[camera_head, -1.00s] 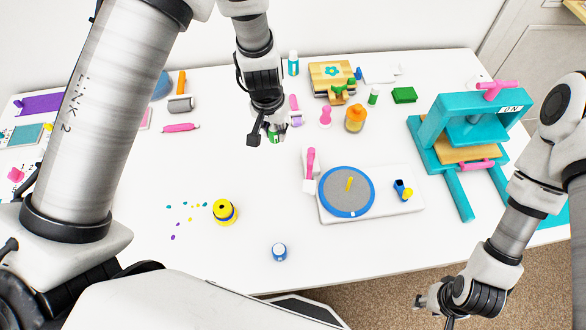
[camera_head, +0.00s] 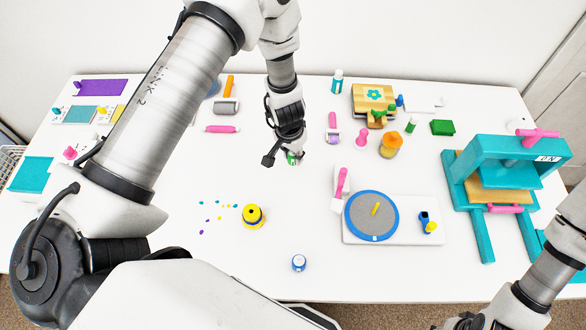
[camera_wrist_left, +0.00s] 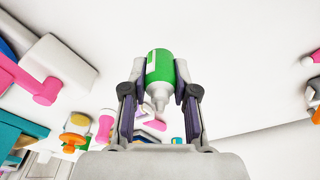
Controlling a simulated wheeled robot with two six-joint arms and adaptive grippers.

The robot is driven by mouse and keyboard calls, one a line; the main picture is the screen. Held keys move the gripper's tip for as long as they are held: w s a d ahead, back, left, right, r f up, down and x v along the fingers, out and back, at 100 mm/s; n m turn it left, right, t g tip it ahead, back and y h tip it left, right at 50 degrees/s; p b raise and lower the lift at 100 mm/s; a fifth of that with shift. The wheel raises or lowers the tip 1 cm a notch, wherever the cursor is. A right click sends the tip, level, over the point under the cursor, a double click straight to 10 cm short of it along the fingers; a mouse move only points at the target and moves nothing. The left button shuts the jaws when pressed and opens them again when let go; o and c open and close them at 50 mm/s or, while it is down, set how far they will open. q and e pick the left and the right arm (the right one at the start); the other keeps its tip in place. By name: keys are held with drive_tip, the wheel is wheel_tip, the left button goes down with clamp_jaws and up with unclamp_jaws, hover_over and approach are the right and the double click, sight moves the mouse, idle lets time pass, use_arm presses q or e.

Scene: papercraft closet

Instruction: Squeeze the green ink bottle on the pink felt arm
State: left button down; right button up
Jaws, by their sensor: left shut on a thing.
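My left gripper (camera_head: 289,156) is shut on the green ink bottle (camera_wrist_left: 160,68), above the white table. In the left wrist view the bottle sits between the two fingers with its pale nozzle toward the bottom of the picture. In the head view only a bit of green shows at the fingertips. The pink felt arm (camera_head: 342,181) stands on a white block beside the blue-rimmed turntable, right of and nearer than the bottle, apart from it. A pink piece on a white block (camera_wrist_left: 38,85), likely this arm, shows in the wrist view. My right gripper is mostly cut off at the bottom edge.
The grey turntable (camera_head: 362,217) has a yellow peg. A yellow pot (camera_head: 252,216) and a small blue-and-white one (camera_head: 298,263) stand in front. Orange (camera_head: 391,145) and teal (camera_head: 337,81) bottles stand behind. A teal press (camera_head: 487,239) is at right. The middle table is mostly clear.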

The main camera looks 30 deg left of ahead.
sight(291, 154)
use_arm(q)
wheel_tip(291, 154, down, 5)
drive_tip(key=b, duration=0.4)
drive_tip(key=shift+r, duration=0.15)
drive_tip(key=shift+r+p, duration=0.25)
drive_tip(key=shift+p, duration=0.05)
drive_tip(key=shift+f, duration=0.2)
drive_tip(key=c, duration=0.9)
unclamp_jaws()
drive_tip(key=r+p, duration=0.4)
drive_tip(key=r, duration=0.1)
drive_tip(key=r+p, duration=0.2)
drive_tip(key=r, duration=0.1)
drive_tip(key=shift+s, duration=0.4)
drive_tip(key=shift+w+f, duration=0.15)
